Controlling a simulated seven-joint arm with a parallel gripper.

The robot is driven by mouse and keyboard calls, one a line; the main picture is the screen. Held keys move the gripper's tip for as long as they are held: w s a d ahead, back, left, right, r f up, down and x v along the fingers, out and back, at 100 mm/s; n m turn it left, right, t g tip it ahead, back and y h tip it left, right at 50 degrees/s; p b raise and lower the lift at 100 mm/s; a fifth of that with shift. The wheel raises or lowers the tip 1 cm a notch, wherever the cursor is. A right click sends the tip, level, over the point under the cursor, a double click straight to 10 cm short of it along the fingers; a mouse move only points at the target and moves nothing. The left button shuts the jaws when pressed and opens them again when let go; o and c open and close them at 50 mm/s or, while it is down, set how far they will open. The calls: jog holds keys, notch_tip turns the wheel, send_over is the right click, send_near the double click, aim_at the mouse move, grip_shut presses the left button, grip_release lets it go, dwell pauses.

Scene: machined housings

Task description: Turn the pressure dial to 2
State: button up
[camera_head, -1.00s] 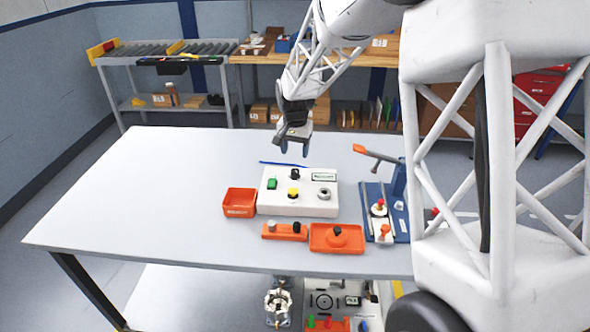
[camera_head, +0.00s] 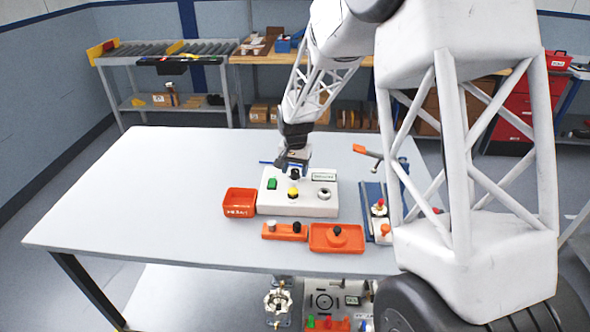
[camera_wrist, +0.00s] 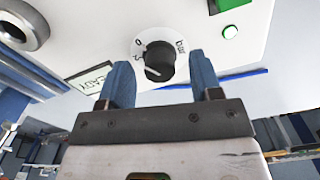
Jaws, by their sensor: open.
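The pressure dial (camera_wrist: 159,62) is a black knob on a round white scale in the wrist view. The marks "0", "bar" and what looks like a "2" show around it. It sits on the white control box (camera_head: 300,204), near its back edge. My gripper (camera_wrist: 162,80) is open, with one blue finger on each side of the dial. I cannot tell whether the fingers touch it. In the head view my gripper (camera_head: 292,170) is over the back of the box and mostly hides the dial.
The box also carries a green button (camera_head: 272,184), a yellow button (camera_head: 293,192), a silver ring (camera_head: 324,194) and a display (camera_head: 323,177). An orange bin (camera_head: 240,203) stands left. Orange trays (camera_head: 337,238) lie in front, and a blue fixture (camera_head: 375,196) stands right. The table's left side is clear.

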jog(key=shift+f, duration=0.15)
jog(key=c, duration=0.9)
jog(key=shift+c, duration=0.2)
jog(key=shift+n, duration=0.5)
jog(key=n, duration=0.3)
jog(key=shift+n, duration=0.3)
jog(key=n, duration=0.4)
